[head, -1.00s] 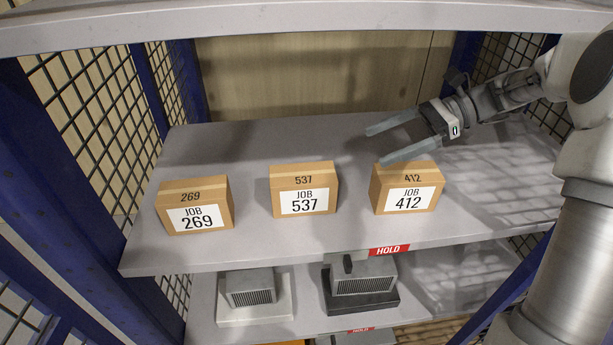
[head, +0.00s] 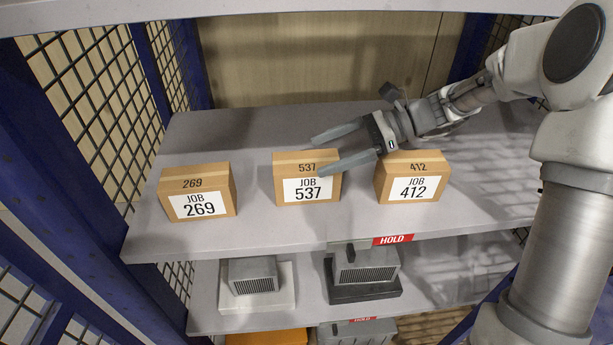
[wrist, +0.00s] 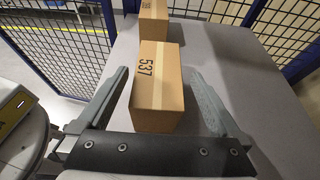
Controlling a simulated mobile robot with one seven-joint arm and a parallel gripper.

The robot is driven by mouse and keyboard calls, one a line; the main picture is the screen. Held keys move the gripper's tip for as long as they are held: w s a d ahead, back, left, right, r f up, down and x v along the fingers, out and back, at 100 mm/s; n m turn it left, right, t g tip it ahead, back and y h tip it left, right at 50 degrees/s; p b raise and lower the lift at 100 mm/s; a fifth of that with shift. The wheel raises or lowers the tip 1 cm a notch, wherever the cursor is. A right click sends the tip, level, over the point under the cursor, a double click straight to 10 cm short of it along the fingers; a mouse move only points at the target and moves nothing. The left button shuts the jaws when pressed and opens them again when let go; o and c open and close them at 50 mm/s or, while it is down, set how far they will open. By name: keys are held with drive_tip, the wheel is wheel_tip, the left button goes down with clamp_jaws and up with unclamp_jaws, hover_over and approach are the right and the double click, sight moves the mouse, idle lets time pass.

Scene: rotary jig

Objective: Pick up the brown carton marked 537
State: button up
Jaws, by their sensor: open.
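The brown carton marked 537 (head: 307,190) stands upright in the middle of the upper shelf, its white JOB 537 label facing front. In the wrist view this carton (wrist: 157,90) lies in line with the gap between the fingers, with grey shelf showing on both sides of it. My gripper (head: 325,152) is open and empty. In the head view its fingers point left, and the nearer fingertip overlaps the carton's upper right part. I cannot tell the exact height of the fingers over the carton.
Carton 412 (head: 412,178) stands to the right, beneath my wrist in the picture. Carton 269 (head: 197,192) stands to the left and shows beyond 537 in the wrist view (wrist: 154,20).

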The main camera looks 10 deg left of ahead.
sight(308, 160)
drive_tip(key=x, duration=0.4)
drive_tip(key=shift+s+a+f, duration=0.15)
drive_tip(key=shift+a+f, duration=0.05)
drive_tip(key=shift+a, duration=0.1)
drive_tip(key=shift+r, duration=0.1)
clamp_jaws()
